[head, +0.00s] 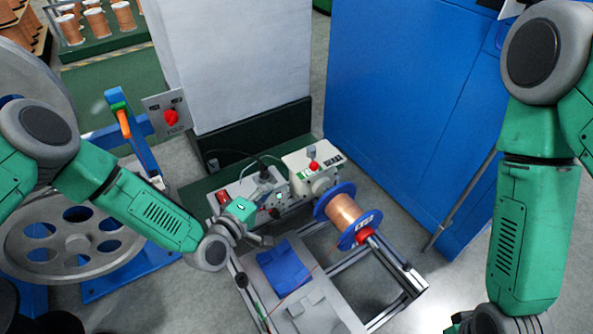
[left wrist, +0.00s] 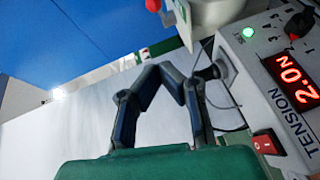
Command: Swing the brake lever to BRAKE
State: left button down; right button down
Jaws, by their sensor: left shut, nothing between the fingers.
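A cream unit with a red knob (head: 313,166) stands at the back of the bench rig; this may be the brake lever, but its label is too small to read. My left gripper (head: 268,240) is over the rig, in front of the control box and left of the copper spool. In the left wrist view its dark fingers (left wrist: 160,70) meet at the tips, with nothing between them.
The tension box (left wrist: 280,90) reads 2.0N, with a lit green lamp and a red switch. A copper wire spool (head: 345,215) with blue flanges sits right of my left gripper. A blue cabinet (head: 400,100) and grey pillar (head: 235,60) stand behind. A large wheel (head: 70,235) is at left.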

pick_arm(q)
jog(key=b, duration=0.4)
send_near(313, 159)
jog(key=w+a, duration=0.2)
jog(key=w, duration=0.1)
jog(key=d, duration=0.1)
jog(key=d+b, duration=0.1)
jog(key=w+d, duration=0.1)
jog(key=shift+d+f+b, duration=0.3)
jog(key=shift+d, duration=0.1)
